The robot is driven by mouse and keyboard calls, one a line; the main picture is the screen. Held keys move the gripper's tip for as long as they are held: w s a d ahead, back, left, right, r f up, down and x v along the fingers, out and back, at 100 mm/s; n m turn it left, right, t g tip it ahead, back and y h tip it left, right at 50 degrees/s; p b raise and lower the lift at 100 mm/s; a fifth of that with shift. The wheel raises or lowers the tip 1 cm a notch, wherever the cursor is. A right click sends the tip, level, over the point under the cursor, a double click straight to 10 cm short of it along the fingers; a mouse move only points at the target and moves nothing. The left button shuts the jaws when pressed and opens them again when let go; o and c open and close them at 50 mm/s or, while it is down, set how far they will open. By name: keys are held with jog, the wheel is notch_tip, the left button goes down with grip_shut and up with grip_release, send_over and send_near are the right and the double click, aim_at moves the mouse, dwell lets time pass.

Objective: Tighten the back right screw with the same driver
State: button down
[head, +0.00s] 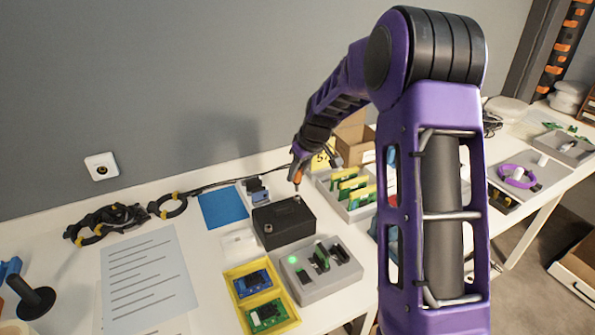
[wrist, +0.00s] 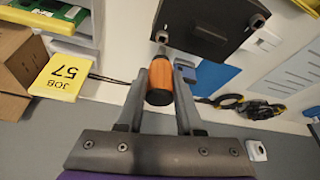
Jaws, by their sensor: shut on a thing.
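The black box (head: 285,222) lies on the white table in the head view, and part of it shows at the top of the wrist view (wrist: 208,28). Corner screw spots show at its back right (wrist: 161,36) and at another corner (wrist: 257,20) in the wrist view. My gripper (wrist: 160,72) is shut on the driver (wrist: 160,82), which has an orange handle with a dark end. In the head view my gripper (head: 298,167) holds the driver (head: 298,178) point down above the box's back right corner. I cannot tell whether the tip touches the screw.
A grey tray (head: 330,287) with a green light and a yellow tray (head: 240,318) stand in front of the box. A board rack (head: 340,208) stands to its right, with a yellow job card (wrist: 59,77) and cardboard box (wrist: 14,60) behind. A blue mat (head: 222,208) lies left.

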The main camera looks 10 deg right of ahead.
jog(key=shift+f+b, duration=0.9)
jog(key=shift+f, duration=0.35)
